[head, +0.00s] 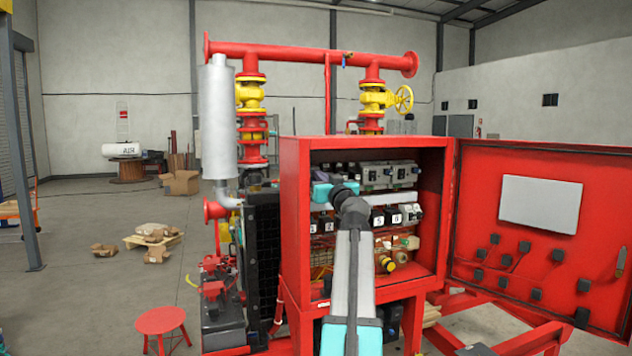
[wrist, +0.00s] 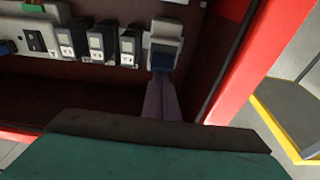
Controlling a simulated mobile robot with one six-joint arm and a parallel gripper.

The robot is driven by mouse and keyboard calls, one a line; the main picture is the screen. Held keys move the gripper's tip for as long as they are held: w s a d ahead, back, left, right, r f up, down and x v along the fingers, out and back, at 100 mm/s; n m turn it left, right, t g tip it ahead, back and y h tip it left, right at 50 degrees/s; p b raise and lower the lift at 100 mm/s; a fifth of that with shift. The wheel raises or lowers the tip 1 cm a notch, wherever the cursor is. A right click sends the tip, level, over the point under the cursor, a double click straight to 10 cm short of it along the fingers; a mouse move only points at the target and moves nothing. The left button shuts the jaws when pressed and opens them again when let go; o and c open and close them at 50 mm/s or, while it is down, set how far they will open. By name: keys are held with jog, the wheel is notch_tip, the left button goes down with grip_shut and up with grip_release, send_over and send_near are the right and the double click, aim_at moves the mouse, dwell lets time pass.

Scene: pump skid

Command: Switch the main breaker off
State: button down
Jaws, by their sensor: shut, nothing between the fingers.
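In the wrist view a light grey breaker (wrist: 166,28) with a dark blue lever (wrist: 164,56) sits at the right end of a row of modules. I take it for the main breaker. My gripper (wrist: 162,82) is shut, with nothing between its fingers. Its fingertips are just below the lever, touching or very close; I cannot tell which. The lever's lower end is partly hidden by the fingertips. In the head view a light grey device (head: 417,213) at the row's right end looks like the same breaker. There my arm hides the gripper.
The red cabinet (head: 292,200) stands open, its door (head: 545,255) swung out to the right. Several black modules (wrist: 97,42) stand left of the breaker. The cabinet's red right wall (wrist: 225,35) is close by. A red stool (head: 160,320) stands on the floor at left.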

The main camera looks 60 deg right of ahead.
jog(key=shift+f+b, duration=0.8)
jog(key=shift+b, duration=0.3)
dwell(0.6)
jog(key=shift+r, duration=0.1)
jog(key=r+b+v, duration=0.1)
jog(key=b+v, duration=0.1)
jog(key=v, duration=0.4)
jog(key=shift+s+a+r, duration=0.35)
jog(key=shift+s, duration=0.05)
dwell(0.5)
dwell(0.5)
